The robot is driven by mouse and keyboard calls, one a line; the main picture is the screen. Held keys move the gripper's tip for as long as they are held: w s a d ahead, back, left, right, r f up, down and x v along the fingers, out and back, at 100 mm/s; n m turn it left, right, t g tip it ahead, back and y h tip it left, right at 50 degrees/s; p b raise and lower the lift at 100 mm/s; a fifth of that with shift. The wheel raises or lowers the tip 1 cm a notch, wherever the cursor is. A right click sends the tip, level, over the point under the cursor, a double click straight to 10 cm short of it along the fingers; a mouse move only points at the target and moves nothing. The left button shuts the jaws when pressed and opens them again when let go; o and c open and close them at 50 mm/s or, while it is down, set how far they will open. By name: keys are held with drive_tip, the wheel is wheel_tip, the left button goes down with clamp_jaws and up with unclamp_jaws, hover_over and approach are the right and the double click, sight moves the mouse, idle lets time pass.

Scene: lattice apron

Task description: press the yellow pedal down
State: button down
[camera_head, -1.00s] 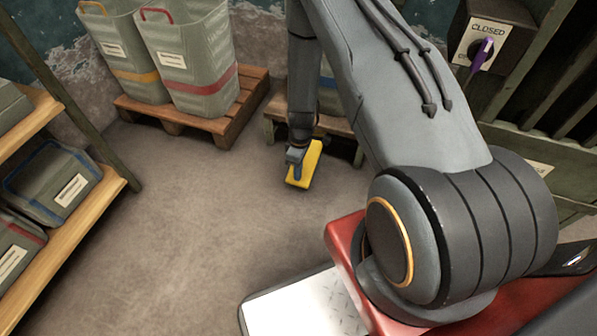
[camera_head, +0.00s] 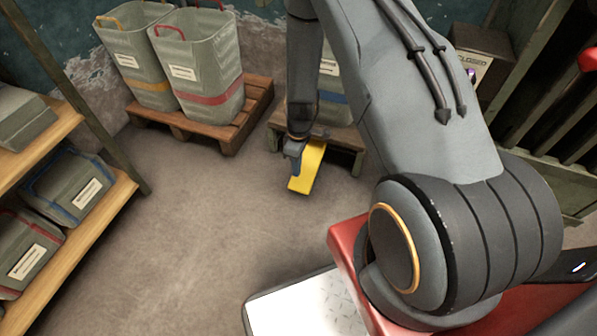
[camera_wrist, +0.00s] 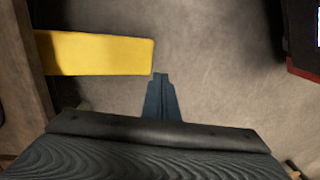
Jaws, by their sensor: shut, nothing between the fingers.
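The yellow pedal (camera_head: 308,170) sticks out from under a low wooden stand in the middle of the head view. In the wrist view the pedal (camera_wrist: 95,55) is a flat yellow bar reaching in from the left. My gripper (camera_head: 292,158) is low, at the left side of the pedal in the head view. In the wrist view my gripper's closed blue fingertips (camera_wrist: 160,80) lie just off the corner of the pedal's free end, with nothing held. I cannot tell whether they touch the pedal or how far it is pressed.
A pallet (camera_head: 215,128) with two bins stands left of the low stand (camera_head: 345,140), which holds another bin (camera_head: 330,95) partly hidden by my arm. Shelves (camera_head: 95,215) with bins line the left side. A switch box (camera_head: 482,55) is at upper right. The floor left of the pedal is clear.

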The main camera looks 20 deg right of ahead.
drive_tip(key=r, duration=0.2)
drive_tip(key=shift+s+a+r+p, duration=0.3)
idle(0.3)
drive_tip(key=s+a+r+m, duration=0.1)
drive_tip(key=s+a+r, duration=0.1)
drive_tip(key=a+r, duration=0.75)
drive_tip(key=s+a+r, duration=0.3)
drive_tip(key=a+r, duration=0.4)
drive_tip(key=r, duration=0.6)
drive_tip(key=s+a+r+m, duration=0.1)
drive_tip(key=s+a+r, duration=0.3)
drive_tip(key=s+r, duration=0.5)
drive_tip(key=s+a+r+m, duration=0.1)
drive_tip(key=s+a+r, duration=0.2)
drive_tip(key=s+r, duration=0.65)
drive_tip(key=s+d+r+m+p, duration=0.2)
drive_tip(key=d+r+m+p, duration=0.4)
drive_tip(key=d+r+p, duration=1.5)
wheel_tip(320, 180, up, 3)
drive_tip(key=p, duration=0.9)
drive_tip(key=shift+s+m+t+h, duration=0.2)
drive_tip(key=shift+m+t+h, duration=0.1)
drive_tip(key=shift+t+h, duration=0.1)
